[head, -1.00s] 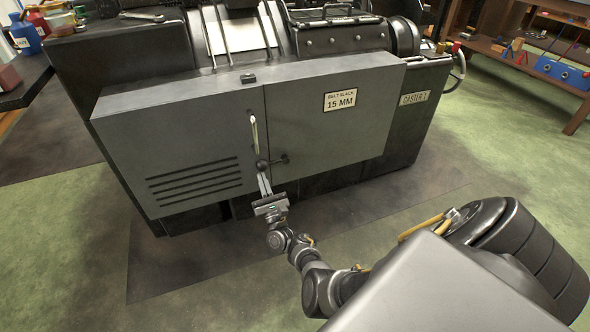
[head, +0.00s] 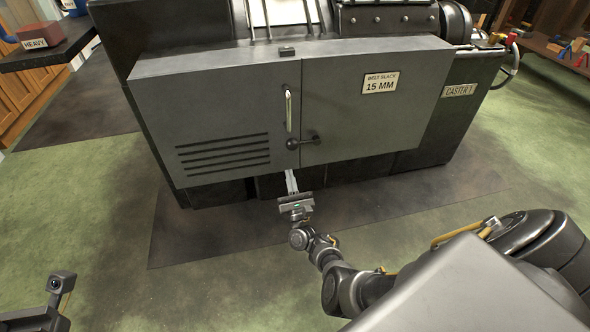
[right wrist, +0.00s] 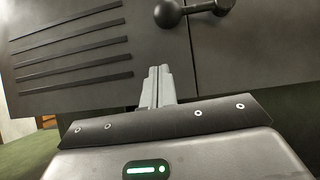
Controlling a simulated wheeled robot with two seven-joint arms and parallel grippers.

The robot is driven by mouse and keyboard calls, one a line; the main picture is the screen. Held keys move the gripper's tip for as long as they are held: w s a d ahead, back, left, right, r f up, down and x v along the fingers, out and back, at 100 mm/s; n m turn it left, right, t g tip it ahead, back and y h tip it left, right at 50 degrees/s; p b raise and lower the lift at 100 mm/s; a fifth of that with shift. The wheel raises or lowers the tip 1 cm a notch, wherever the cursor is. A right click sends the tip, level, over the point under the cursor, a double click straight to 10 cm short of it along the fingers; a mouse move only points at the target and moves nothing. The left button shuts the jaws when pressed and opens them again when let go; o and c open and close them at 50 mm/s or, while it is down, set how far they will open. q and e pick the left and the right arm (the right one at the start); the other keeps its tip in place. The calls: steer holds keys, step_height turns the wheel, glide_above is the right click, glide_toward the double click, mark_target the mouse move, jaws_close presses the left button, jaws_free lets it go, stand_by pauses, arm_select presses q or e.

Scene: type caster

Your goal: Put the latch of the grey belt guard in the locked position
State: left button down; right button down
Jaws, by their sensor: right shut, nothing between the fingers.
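The grey belt guard (head: 226,112) is a wide box on the front of the dark machine, with a seam between two panels. Its latch (head: 303,142) is a black lever with a round knob left of the seam and a smaller end right of it, so it lies nearly level across the seam. It also shows at the top of the right wrist view (right wrist: 195,9). My right gripper (head: 290,174) is shut and empty, just below the latch and apart from it; its fingertips (right wrist: 159,72) point toward the guard. My left gripper's fingers do not show.
A pale vertical handle (head: 289,108) stands above the latch. A "BELT SLACK 15 MM" plate (head: 379,84) is on the right panel. A brick marked "HEAVY" (head: 42,36) lies on a bench at upper left. The floor (head: 90,215) before the guard is clear.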

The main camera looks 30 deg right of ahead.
steer(key=a+v, duration=0.1)
steer(key=v, duration=0.6)
steer(key=shift+s+a, duration=0.2)
steer(key=shift+s, duration=0.15)
